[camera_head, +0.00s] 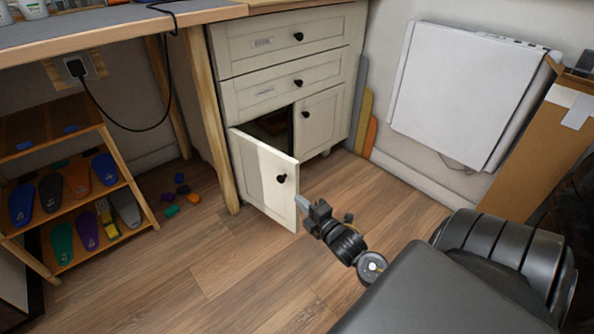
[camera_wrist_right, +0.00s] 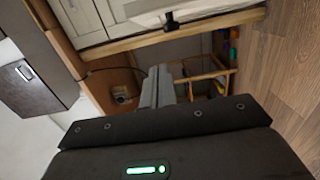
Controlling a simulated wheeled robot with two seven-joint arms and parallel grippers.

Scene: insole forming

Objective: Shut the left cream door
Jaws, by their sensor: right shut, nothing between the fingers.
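The left cream door (camera_head: 258,178) of the low cabinet stands part open, swung out over the floor, with a round black knob (camera_head: 281,178) on its front. A dark opening (camera_head: 276,124) shows behind it. My right gripper (camera_head: 301,203) is shut and empty, close to the lower part of the door's free edge; I cannot tell whether it touches. Its grey fingers also show in the right wrist view (camera_wrist_right: 156,88), with a cream panel and black knob beyond them. My left gripper is in neither view.
The right cream door (camera_head: 318,122) and two drawers (camera_head: 280,50) above are shut. A wooden table leg (camera_head: 211,120) stands left of the open door. A rack of coloured insoles (camera_head: 70,190) is at the left. A cardboard box (camera_head: 530,150) stands right.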

